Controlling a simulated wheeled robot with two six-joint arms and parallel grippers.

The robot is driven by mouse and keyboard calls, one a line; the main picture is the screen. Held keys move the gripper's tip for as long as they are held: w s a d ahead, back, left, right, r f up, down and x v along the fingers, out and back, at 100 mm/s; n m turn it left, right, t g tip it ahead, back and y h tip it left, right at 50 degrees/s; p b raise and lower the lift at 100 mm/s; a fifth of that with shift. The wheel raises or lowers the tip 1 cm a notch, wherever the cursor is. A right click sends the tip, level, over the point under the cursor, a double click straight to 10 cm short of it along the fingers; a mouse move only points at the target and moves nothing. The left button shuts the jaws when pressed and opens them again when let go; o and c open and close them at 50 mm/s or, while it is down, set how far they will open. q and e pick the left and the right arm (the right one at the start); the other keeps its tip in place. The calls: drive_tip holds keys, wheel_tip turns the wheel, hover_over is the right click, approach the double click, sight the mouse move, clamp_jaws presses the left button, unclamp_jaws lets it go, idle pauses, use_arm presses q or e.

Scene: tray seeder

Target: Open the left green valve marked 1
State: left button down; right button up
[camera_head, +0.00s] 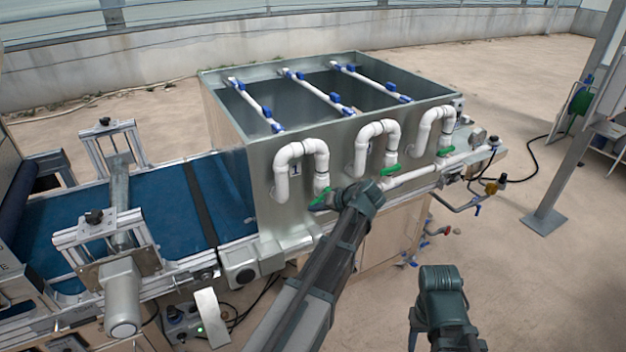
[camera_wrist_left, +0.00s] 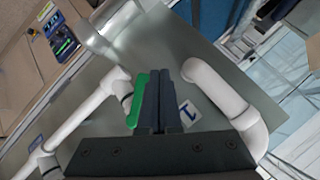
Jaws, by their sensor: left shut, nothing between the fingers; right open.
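The left green valve handle (camera_head: 320,196) sits below the white bent pipe (camera_head: 302,150) beside the label 1 (camera_head: 296,170) on the metal tank's front. My left gripper (camera_head: 332,203) is at this handle, partly covering it. In the left wrist view, the closed fingers (camera_wrist_left: 160,100) lie alongside the green handle (camera_wrist_left: 140,100), with nothing between them; whether they touch it I cannot tell. The label 1 (camera_wrist_left: 188,113) shows just right of the fingers. My right gripper (camera_head: 440,280) is low at the front right, open and away from the valves; its fingertips are hard to see.
Two more green valves, the middle one (camera_head: 390,170) and the right one (camera_head: 446,151), sit along the same white pipe. The metal tank (camera_head: 245,150) stands over the blue conveyor belt (camera_head: 160,210). Open floor lies to the right, before a metal post (camera_head: 570,160).

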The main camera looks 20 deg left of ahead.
sight(311, 204)
use_arm(q)
drive_tip(key=s+a+r+n+h+p, duration=0.1)
drive_tip(key=a+r+n+h+p, duration=0.1)
drive_tip(key=r+h+p, duration=0.2)
drive_tip(key=s+a+r+n+t+h+p, duration=0.1)
drive_tip(key=a+r+n+h+p, duration=0.1)
drive_tip(key=r+p, duration=0.7)
drive_tip(key=n+h+p, duration=0.1)
drive_tip(key=h+p, duration=0.1)
drive_tip(key=p, duration=0.1)
drive_tip(key=shift+p, duration=0.4)
use_arm(e)
wheel_tip(311, 204, up, 19)
drive_tip(key=shift+r, duration=0.2)
use_arm(q)
drive_tip(key=shift+f, duration=0.15)
use_arm(e)
drive_tip(key=shift+f, duration=0.1)
